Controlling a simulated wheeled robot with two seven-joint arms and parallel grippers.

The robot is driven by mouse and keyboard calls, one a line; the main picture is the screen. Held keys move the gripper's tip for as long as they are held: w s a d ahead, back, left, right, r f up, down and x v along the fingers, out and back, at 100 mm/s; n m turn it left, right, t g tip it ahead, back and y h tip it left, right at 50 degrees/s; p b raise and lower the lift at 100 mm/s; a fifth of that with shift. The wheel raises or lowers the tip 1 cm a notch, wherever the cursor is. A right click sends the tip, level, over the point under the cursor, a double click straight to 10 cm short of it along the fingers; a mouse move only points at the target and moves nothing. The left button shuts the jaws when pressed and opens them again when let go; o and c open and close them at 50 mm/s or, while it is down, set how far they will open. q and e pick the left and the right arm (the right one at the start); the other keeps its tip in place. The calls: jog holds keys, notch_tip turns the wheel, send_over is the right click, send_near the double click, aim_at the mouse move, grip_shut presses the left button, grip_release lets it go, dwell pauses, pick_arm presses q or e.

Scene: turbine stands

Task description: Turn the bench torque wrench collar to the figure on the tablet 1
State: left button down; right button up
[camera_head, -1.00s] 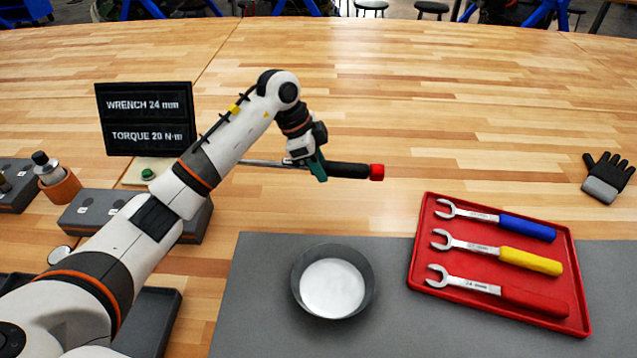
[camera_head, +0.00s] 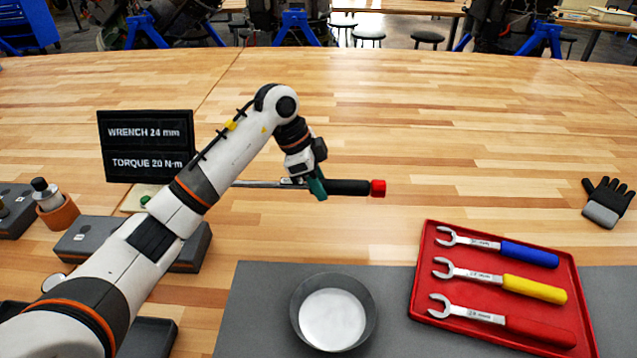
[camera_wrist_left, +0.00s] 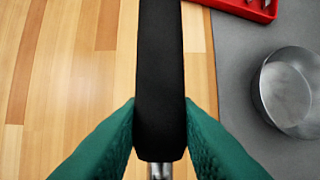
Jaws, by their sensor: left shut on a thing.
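The torque wrench (camera_head: 350,187) lies level above the wooden bench, with a black grip, a bright shaft and a red collar (camera_head: 378,188) at its right end. My left gripper (camera_head: 316,188) is shut on the black grip near its shaft end. In the left wrist view the two green fingers (camera_wrist_left: 160,135) press on both sides of the black grip (camera_wrist_left: 160,70). The wrench's far left end is hidden behind my arm. The tablet (camera_head: 147,146) reads "WRENCH 24 mm" and "TORQUE 20 N·m". My right gripper is not in view.
A red tray (camera_head: 424,310) holds blue, yellow and red open-end wrenches at the right. A round metal bowl (camera_head: 298,305) stands on the grey mat (camera_head: 250,310). A black glove (camera_head: 607,200) lies at far right. The bench behind the wrench is clear.

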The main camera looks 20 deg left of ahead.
pick_arm(q)
jog(key=shift+r, duration=0.2)
notch_tip(320, 180, up, 10)
jog(key=p, duration=0.9)
jog(key=shift+f, duration=0.1)
